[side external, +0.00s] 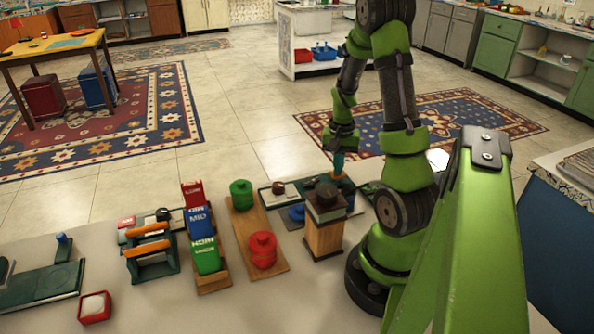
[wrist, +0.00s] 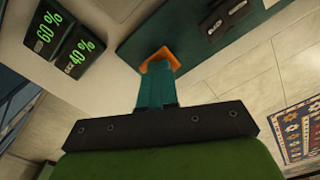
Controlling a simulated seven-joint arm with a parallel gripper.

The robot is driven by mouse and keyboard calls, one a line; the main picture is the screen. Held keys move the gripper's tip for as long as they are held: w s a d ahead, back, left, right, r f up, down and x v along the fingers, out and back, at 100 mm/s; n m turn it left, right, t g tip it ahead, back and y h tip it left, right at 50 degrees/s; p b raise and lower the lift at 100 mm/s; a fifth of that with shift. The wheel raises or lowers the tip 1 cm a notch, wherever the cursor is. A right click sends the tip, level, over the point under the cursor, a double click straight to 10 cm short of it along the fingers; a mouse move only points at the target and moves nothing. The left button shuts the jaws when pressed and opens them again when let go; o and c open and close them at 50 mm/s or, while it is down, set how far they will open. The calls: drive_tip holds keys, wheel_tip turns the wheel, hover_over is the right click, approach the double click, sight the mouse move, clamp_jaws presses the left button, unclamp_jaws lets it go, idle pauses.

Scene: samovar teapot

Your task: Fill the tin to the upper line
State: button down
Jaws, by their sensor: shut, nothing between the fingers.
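My gripper (side external: 338,168) is shut and empty, pointing down behind a wooden block with a dark top (side external: 324,222) in the side view. In the wrist view its teal fingers end in a joined orange tip (wrist: 160,60) over the edge of a dark teal panel (wrist: 205,40). No tin with a visible upper line can be made out. A red round canister (side external: 262,249) and a green one (side external: 241,195) stand on a wooden board (side external: 246,227), left of my gripper; I cannot tell whether either is the tin.
Two dark displays reading 60% (wrist: 48,32) and 40% (wrist: 80,57) lie left of the fingers. Red (side external: 193,194), blue (side external: 199,220) and green (side external: 206,255) lettered blocks stand in a row. A rack with orange bars (side external: 149,247) is further left. Bare counter lies in front.

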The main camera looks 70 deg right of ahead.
idle(0.5)
drive_tip(key=shift+r, duration=2.5)
drive_tip(key=w+a+r+n+t, duration=0.2)
drive_tip(key=w+a+r, duration=0.15)
drive_tip(key=a, duration=0.35)
drive_tip(key=w+a+r+n+t, duration=0.1)
drive_tip(key=w+a+r+n, duration=0.15)
drive_tip(key=a+r, duration=0.4)
drive_tip(key=s+a+r+n+t+y, duration=0.1)
drive_tip(key=a+r+n+t, duration=0.1)
drive_tip(key=a, duration=0.7)
drive_tip(key=s+a+r+n+t+y, duration=0.1)
drive_tip(key=a+r+n, duration=0.3)
drive_tip(key=a, duration=0.5)
drive_tip(key=shift+r+t, duration=0.3)
drive_tip(key=shift+t, duration=0.3)
drive_tip(key=shift+n, duration=0.25)
